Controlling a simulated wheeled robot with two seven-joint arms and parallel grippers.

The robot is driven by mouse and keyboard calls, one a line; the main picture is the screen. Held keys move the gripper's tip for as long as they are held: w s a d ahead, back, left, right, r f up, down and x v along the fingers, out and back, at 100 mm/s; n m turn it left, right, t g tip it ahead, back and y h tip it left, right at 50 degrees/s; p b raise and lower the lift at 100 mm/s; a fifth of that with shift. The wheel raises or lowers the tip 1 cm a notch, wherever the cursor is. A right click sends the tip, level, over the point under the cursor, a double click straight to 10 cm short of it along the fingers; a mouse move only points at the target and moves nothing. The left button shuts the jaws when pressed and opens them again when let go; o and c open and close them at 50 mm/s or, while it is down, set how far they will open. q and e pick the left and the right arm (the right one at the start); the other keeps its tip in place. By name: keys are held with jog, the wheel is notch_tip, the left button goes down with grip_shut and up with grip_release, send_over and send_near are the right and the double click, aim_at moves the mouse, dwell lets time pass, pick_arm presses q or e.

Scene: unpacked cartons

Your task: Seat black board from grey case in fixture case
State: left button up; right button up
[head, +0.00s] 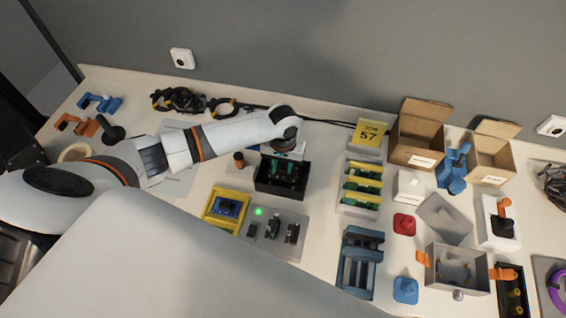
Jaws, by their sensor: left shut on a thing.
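My left gripper (285,156) hangs over a black open box (294,193) near the middle of the table, with greenish pieces inside the box. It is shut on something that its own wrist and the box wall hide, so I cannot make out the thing. A grey case (455,268) with orange clips at its sides stands at the right front. A grey rack (356,208) with yellow-edged green boards stands right of the black box. I cannot pick out the black board for certain. My right gripper is not in view.
A grey fixture plate (290,252) with a green light and dark parts lies in front, beside a yellow tray (212,227). A blue holder (358,262), a red piece (404,224) and cardboard cartons (420,130) crowd the right. Black cables (180,100) lie at the back.

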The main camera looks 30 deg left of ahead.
pick_arm(q)
jog(key=shift+f+b, duration=0.65)
jog(key=shift+f, duration=1)
jog(key=o, duration=1.1)
jog(key=shift+r, duration=0.15)
notch_tip(320, 180, up, 12)
jog(key=shift+f, duration=0.1)
